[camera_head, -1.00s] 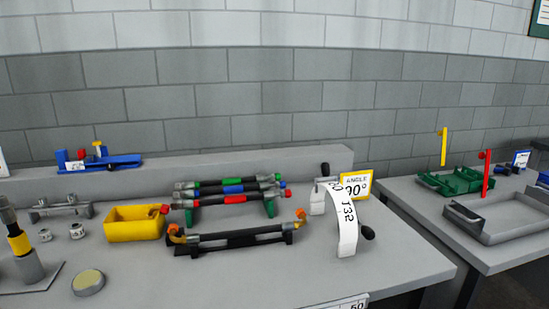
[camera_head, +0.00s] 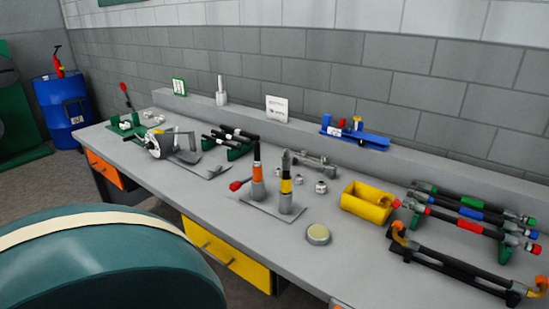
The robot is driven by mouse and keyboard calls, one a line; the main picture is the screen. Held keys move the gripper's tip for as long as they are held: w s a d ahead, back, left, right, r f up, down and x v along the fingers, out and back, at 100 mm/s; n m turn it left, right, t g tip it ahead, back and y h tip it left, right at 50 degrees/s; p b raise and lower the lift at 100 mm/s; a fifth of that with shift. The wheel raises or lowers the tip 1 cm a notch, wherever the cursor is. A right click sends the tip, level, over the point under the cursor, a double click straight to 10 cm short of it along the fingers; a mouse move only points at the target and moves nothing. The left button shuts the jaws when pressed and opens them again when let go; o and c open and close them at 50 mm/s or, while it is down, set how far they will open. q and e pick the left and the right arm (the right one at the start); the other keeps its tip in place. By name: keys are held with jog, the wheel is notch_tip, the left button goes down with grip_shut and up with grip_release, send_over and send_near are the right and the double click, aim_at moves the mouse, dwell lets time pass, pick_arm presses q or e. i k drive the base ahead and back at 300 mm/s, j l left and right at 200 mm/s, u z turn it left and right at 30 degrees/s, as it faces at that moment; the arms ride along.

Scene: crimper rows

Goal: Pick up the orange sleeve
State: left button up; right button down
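The orange sleeve (camera_head: 257,172) is a short orange band on an upright post, with a dark section above it and a grey collar below. It stands on a grey plate (camera_head: 270,210) in the middle of the long workbench (camera_head: 190,190). A similar post with a yellow sleeve (camera_head: 286,187) stands just to its right. I cannot tell whether the orange band is separate from its post. Neither of my grippers shows in this view.
A red-knobbed lever (camera_head: 236,186) lies left of the orange sleeve. A round tin (camera_head: 318,234) and a yellow bin (camera_head: 367,204) are to the right, before racks of dark hoses (camera_head: 465,218). Several small silver fittings (camera_head: 321,187) lie behind. The bench front left of the tin is mostly clear.

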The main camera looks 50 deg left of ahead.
aim_at(257, 173)
jog(key=u, duration=1.7)
jog(key=i+j, duration=0.4)
jog(key=j, duration=0.25)
jog(key=i+j+z, duration=0.15)
jog(key=j+z, duration=0.25)
jog(key=i+j+z, duration=0.15)
jog(key=j+z, duration=0.25)
jog(key=l, duration=0.1)
